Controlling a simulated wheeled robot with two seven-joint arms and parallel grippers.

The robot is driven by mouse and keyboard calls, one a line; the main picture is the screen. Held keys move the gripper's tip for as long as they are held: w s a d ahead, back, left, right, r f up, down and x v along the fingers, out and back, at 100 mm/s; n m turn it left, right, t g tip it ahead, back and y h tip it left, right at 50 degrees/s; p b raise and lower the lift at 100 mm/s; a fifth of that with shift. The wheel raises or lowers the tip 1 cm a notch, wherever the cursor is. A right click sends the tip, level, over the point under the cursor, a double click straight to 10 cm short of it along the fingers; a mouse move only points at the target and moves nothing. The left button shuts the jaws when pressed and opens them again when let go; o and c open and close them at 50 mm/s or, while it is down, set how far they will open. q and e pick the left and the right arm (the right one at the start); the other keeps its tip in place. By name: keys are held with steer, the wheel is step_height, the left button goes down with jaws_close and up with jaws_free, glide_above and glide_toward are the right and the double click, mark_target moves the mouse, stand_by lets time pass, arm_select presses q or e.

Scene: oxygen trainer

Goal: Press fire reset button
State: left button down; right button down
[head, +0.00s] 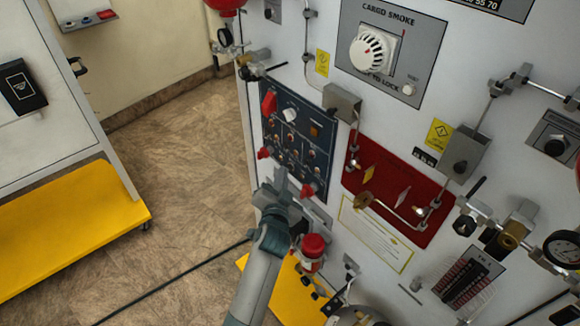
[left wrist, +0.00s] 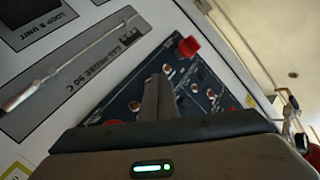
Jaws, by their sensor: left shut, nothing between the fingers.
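A dark blue control panel (head: 296,133) is set in the white trainer wall in the head view. It carries a red switch guard (head: 269,102), a white knob (head: 291,114), an orange square button (head: 315,130) and several small switches. I cannot read which control is the fire reset button. My left gripper (head: 281,178) is shut and empty, in front of the panel's lower part and hiding some of it. In the left wrist view its fingers (left wrist: 160,88) point at the panel (left wrist: 205,85), near a red guard (left wrist: 188,47). Contact cannot be told. My right gripper is not in view.
A red panel (head: 400,190) with metal tubing lies right of the blue panel. Above is a cargo smoke panel (head: 392,45) with a white detector. A red knob (head: 314,245) sticks out below the gripper. Open floor (head: 190,180) lies left, beside a yellow-based cabinet (head: 75,225).

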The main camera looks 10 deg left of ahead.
arm_select(q)
steer(key=shift+s+a, duration=0.25)
steer(key=shift+s, duration=0.1)
steer(key=shift+s+a+p, duration=0.6)
steer(key=shift+s+a, duration=0.15)
steer(key=shift+s, duration=0.25)
steer(key=shift+s+a+p, duration=0.6)
steer(key=shift+s+a, duration=0.15)
steer(key=shift+s, duration=0.25)
steer(key=shift+f, duration=0.1)
